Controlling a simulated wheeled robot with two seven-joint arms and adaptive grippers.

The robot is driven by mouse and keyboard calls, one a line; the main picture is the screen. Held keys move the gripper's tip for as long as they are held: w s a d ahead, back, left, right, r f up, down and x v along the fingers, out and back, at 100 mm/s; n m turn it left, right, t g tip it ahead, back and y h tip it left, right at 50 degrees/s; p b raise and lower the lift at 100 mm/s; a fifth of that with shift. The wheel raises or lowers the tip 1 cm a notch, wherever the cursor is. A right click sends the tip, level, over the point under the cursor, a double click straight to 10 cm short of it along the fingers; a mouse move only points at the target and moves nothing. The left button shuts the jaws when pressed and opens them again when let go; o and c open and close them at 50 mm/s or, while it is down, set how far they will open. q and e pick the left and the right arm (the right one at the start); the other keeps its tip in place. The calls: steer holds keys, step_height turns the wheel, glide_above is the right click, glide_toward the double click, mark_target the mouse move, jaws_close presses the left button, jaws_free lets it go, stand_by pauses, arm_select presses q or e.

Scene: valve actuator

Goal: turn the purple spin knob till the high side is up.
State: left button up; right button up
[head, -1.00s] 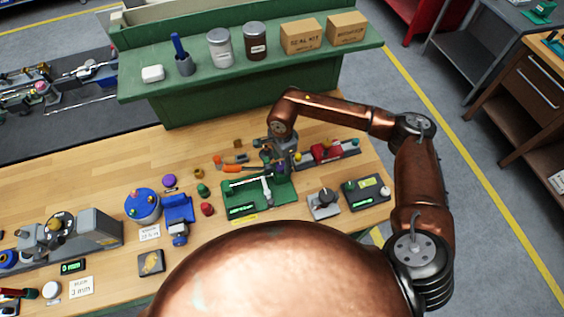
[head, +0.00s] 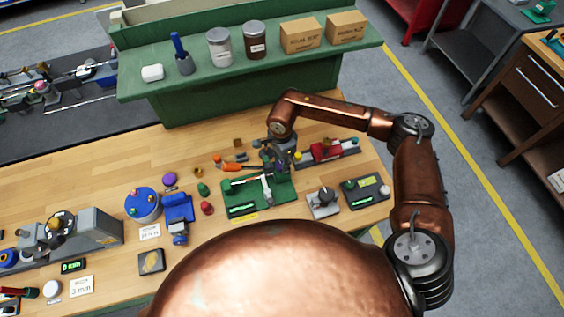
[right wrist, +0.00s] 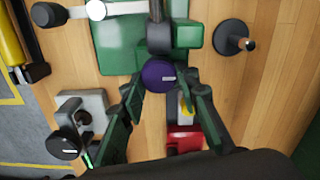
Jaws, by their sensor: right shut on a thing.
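The purple spin knob (right wrist: 158,76) sits between the fingers of my right gripper (right wrist: 163,84) in the right wrist view. In the head view my right gripper (head: 277,163) is at the back edge of the green fixture (head: 238,207), and the knob there is too small and covered to tell clearly. Which side of the knob is high cannot be told. My left gripper is not in view.
A red vise-like device (head: 325,152) stands right of my gripper. A grey block with a black knob (head: 323,202) and a dark box with a green display (head: 366,192) are at the right front. An orange-handled tool (head: 232,168) lies left. The green shelf (head: 290,67) rises behind.

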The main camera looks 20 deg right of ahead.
steer(key=m+b, duration=0.3)
steer(key=m, duration=0.1)
steer(key=shift+f, duration=0.15)
steer(key=m+b, duration=0.1)
steer(key=m, duration=0.3)
steer(key=shift+s+b, duration=0.1)
steer(key=shift+b, duration=0.25)
steer(key=m+b, duration=0.1)
steer(key=m, duration=0.1)
steer(key=shift+s+a+m, duration=0.1)
steer(key=shift+m, duration=0.2)
steer(key=m, duration=0.2)
steer(key=shift+m+b, duration=0.3)
steer(key=shift+m, duration=0.1)
steer(key=m, duration=0.3)
steer(key=shift+a+m+b, duration=0.1)
steer(key=shift+m+b, duration=0.2)
steer(key=shift+b, duration=0.05)
steer(key=m, duration=0.3)
steer(key=shift+r, duration=0.2)
steer(key=shift+m, duration=1.6)
